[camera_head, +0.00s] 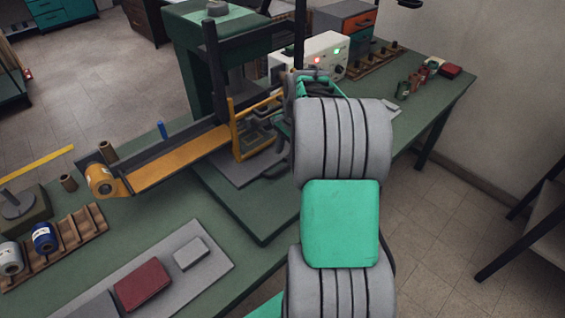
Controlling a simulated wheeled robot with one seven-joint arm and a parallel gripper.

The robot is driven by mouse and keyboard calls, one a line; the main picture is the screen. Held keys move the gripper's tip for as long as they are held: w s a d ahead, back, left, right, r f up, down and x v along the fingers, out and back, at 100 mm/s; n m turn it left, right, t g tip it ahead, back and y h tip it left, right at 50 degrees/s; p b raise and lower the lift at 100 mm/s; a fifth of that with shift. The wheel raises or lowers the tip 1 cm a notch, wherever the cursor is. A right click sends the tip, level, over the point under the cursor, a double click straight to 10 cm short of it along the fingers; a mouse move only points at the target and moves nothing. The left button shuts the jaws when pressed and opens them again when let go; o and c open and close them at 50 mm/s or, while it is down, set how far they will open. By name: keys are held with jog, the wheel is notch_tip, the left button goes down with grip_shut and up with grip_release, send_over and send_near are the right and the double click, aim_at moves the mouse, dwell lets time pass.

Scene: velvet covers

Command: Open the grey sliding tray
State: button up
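A grey flat plate (238,172), which looks like the sliding tray, lies at the foot of the green and black press (206,60), on the green bench top. Its right part is behind dark metal parts, so how far it is out cannot be told. My grey and green arm rises from the bottom right, and its wrist is beside the press. My gripper (268,128) is small and dark here, near the yellow guard frame (237,130), above and right of the plate. Its fingers blend with the dark parts, so their opening and any contact are unclear.
A yellow chute (178,160) with a yellow roll end juts left from the press. A white control box (318,52) with red and green lights stands behind my wrist. A grey mat (205,262) holds a red block. Spools sit on a wooden rack (88,222) at left.

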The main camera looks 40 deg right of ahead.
aim_at(282, 168)
jog(key=f, duration=0.3)
jog(key=w+f+p, duration=0.1)
jog(key=f, duration=0.3)
jog(key=shift+w+a, duration=0.1)
jog(key=shift+w, duration=0.1)
grip_shut()
jog(key=shift+r, duration=0.1)
dwell(0.9)
